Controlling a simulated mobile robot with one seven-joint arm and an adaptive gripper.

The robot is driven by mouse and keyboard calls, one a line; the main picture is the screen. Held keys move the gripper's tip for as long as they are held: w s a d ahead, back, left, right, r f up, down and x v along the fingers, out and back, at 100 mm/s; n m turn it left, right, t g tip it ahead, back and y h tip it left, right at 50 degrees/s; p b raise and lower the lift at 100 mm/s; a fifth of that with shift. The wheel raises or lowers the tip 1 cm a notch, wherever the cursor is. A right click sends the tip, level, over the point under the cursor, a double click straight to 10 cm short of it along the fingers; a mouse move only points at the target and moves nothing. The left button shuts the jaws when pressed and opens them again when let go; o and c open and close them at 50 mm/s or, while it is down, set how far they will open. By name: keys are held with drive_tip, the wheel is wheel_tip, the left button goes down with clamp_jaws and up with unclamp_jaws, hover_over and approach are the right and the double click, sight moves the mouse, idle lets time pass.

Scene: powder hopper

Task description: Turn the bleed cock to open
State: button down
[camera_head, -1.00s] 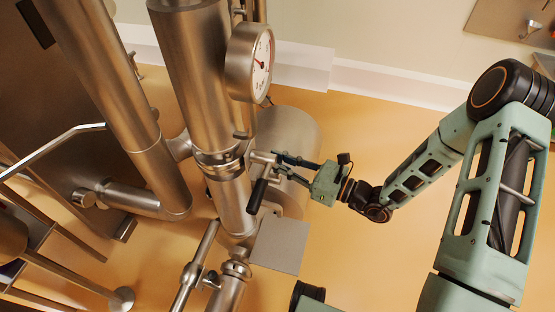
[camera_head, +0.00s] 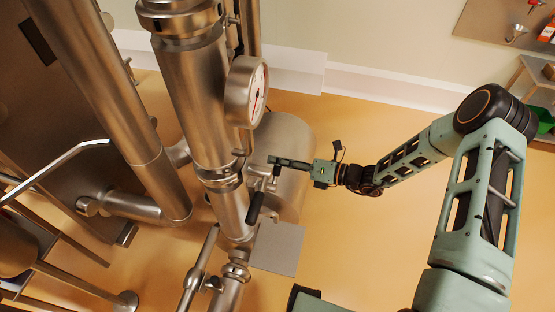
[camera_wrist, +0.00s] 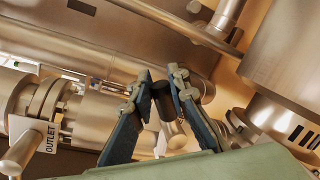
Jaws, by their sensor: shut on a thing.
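The bleed cock appears to be the small metal valve on the side of the upright pipe, with a black-gripped lever (camera_head: 256,207) pointing down in the head view. My gripper (camera_head: 272,162) reaches in from the right at the valve's upper end. In the wrist view my gripper (camera_wrist: 160,88) has its two fingers close together, with a dark cylindrical piece (camera_wrist: 170,128) between and behind them. It is shut on that piece, which looks like the cock's handle. The exact contact is partly hidden by the fingers.
A pressure gauge (camera_head: 246,92) sits on the upright steel pipe (camera_head: 195,95) above my gripper. A square plate (camera_head: 277,248) lies below. A fitting with an OUTLET label (camera_wrist: 50,138) is at the left of the wrist view. Open floor lies to the right.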

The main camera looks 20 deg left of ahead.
wheel_tip(320, 180, down, 6)
drive_tip(key=w+m+g+b, duration=0.1)
drive_tip(key=m+g+b, duration=0.1)
drive_tip(key=m, duration=0.5)
drive_tip(key=shift+w+f+g+h, duration=0.15)
drive_tip(key=shift+w+g+h, duration=0.1)
drive_tip(key=shift+g+h, duration=0.15)
drive_tip(key=shift+s+f, duration=0.1)
drive_tip(key=shift+f, duration=0.05)
drive_tip(key=c, duration=1.8)
unclamp_jaws()
drive_tip(key=shift+a+r, duration=0.1)
drive_tip(key=shift+r, duration=0.1)
drive_tip(key=shift+w, duration=0.2)
drive_tip(key=v, duration=1.2)
drive_tip(key=shift+s, duration=0.1)
